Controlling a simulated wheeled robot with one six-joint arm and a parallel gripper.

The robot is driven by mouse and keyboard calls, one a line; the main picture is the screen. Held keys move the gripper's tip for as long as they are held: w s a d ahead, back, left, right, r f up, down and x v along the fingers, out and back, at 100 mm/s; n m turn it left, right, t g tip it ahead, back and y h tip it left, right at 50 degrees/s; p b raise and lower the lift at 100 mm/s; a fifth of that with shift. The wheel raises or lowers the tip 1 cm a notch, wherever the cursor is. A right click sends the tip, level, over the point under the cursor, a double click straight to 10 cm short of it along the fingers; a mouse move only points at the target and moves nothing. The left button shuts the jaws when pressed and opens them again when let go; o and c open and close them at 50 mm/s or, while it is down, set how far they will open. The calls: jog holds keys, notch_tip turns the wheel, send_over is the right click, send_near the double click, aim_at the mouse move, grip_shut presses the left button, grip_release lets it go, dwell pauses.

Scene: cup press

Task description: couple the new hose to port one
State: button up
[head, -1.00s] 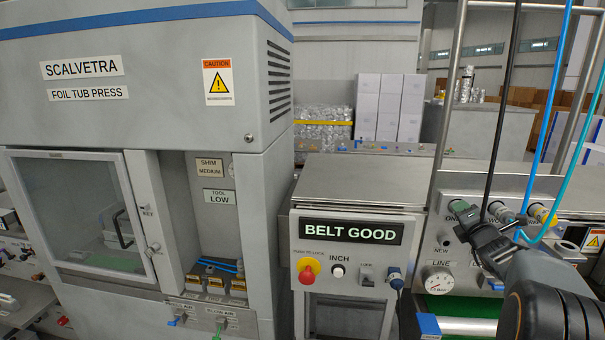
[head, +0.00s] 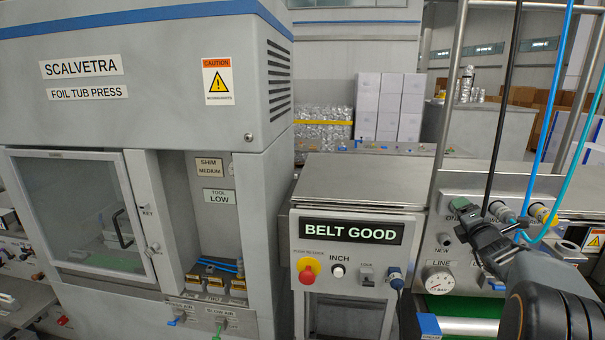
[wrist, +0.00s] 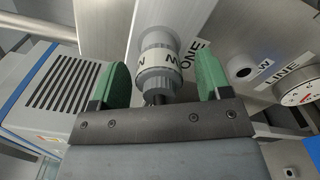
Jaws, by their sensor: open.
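The new hose's grey end fitting (wrist: 157,60), with a white lettered collar, stands against the panel at port one, beside the ONE label (wrist: 192,57) in the wrist view. It looks seated on the port, but whether it is locked cannot be told. A short dark stretch of hose shows below the fitting. My gripper (wrist: 163,78) is open, with a green finger on each side of the fitting and a gap to both. In the head view my gripper (head: 468,226) hides most of port one. A black hose (head: 502,110) runs down behind it.
The empty NEW holder (wrist: 242,67) and the LINE gauge (wrist: 298,88) sit beside port one. A blue hose (head: 555,85) and a teal hose (head: 580,150) hang close to the right of my gripper. The press (head: 140,130) stands at left.

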jog(key=s+a, duration=0.1)
jog(key=s, duration=0.7)
jog(key=shift+s+b, duration=0.25)
jog(key=shift+b, duration=0.15)
jog(key=shift+a, duration=0.1)
dwell(1.6)
